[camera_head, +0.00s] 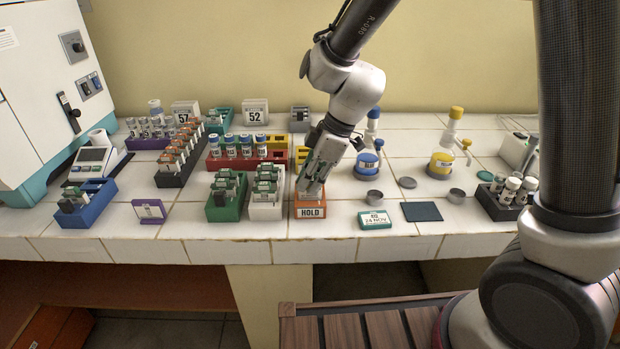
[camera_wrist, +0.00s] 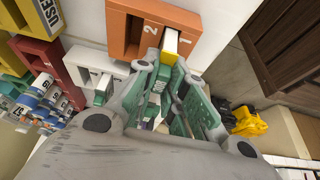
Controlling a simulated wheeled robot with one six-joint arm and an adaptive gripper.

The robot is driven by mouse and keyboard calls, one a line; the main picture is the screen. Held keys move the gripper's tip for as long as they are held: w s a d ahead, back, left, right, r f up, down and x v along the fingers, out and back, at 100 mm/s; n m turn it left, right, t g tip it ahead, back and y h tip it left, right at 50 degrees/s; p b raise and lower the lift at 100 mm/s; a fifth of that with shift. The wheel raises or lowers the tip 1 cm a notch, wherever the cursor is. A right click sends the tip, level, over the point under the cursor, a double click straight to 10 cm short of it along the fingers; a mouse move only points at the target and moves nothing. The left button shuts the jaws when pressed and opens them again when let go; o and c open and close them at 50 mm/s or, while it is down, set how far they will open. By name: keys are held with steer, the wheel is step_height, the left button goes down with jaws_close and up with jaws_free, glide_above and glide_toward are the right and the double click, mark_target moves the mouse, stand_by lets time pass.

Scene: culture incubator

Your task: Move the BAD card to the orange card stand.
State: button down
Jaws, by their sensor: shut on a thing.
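The orange card stand (camera_head: 311,212), marked HOLD, stands near the front of the bench. In the wrist view, the orange stand (camera_wrist: 126,32) shows the slot numbers 1 and 2. My gripper (camera_head: 311,187) points down right over this stand. It is shut on a thin card (camera_wrist: 170,44) with a white and yellow edge, seen between the fingertips in the wrist view. The card's far end meets or overlaps the stand near the slots; I cannot tell how deep it sits. Its face is hidden, so the word BAD cannot be read.
A white stand (camera_head: 265,213) and a green stand (camera_head: 223,213) with cards are close on the left. A blue stand (camera_head: 88,212) is farther left.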

steer(key=c, duration=1.4)
jaws_free()
steer(key=v, duration=1.2)
